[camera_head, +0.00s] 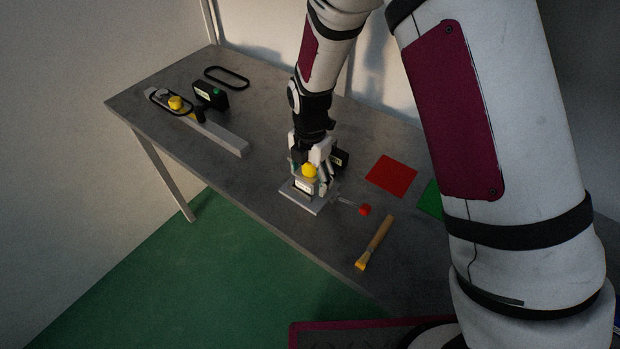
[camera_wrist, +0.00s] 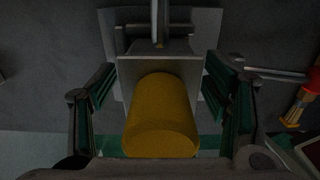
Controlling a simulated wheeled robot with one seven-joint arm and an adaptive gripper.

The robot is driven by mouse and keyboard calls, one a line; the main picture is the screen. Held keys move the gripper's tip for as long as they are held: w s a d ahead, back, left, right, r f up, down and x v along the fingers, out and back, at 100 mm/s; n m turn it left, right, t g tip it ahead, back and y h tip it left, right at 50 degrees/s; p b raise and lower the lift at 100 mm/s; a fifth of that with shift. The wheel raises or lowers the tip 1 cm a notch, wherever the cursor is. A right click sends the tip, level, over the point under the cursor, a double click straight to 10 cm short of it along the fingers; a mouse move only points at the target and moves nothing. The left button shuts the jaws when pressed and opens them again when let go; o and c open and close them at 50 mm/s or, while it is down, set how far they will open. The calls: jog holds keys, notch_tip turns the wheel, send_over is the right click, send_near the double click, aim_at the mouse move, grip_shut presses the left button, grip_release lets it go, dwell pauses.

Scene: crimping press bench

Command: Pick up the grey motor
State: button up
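My gripper (camera_head: 312,172) is low over a small grey press (camera_head: 312,208) with a yellow cylinder (camera_head: 309,170) on top and a pale label on its front. In the wrist view, the fingers (camera_wrist: 160,100) are open on either side of the yellow cylinder (camera_wrist: 162,120) and the grey block (camera_wrist: 190,72) under it, with visible gaps. I cannot make out a clearly grey motor. A dark box (camera_head: 341,158), partly hidden by my gripper, stands just behind and right of it. A black motor-like unit (camera_head: 210,95) with a green spot stands at the far left.
A red-knobbed lever (camera_head: 364,210) sticks out right of the press. A wooden-handled brush (camera_head: 376,242) lies near the front edge. A red mat (camera_head: 391,177) and green mat (camera_head: 430,200) lie right. A grey rail (camera_head: 222,135) and black belt (camera_head: 227,77) are left.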

jog(key=c, duration=1.3)
grip_shut()
jog(key=shift+r, duration=0.25)
